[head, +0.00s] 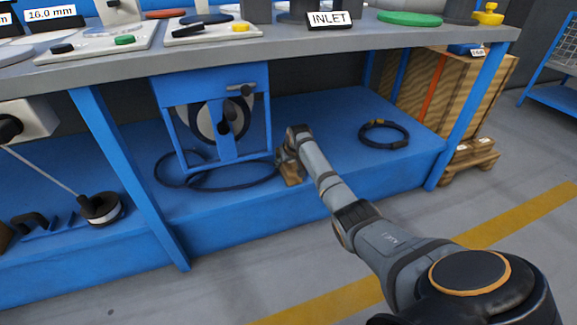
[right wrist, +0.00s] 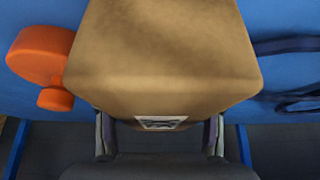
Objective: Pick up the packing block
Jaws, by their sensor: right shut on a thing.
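The packing block (right wrist: 165,50) is a tan-brown block with a small printed label low on its near face, and it fills the upper middle of the right wrist view. My right gripper (right wrist: 160,138) is shut on it, with a finger at each side of its lower part. In the head view the block (head: 292,174) shows as a small brown piece at the end of my right arm, over the blue lower shelf (head: 330,115). The arm partly hides it there, and I cannot tell whether it touches the shelf. My left gripper is not in view.
A blue frame with a round part (head: 218,120) and black hose loops (head: 235,178) lie left of the block. A black ring (head: 384,134) lies to its right. An orange object (right wrist: 40,55) is beside the block. The grey worktop (head: 300,42) overhangs the shelf.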

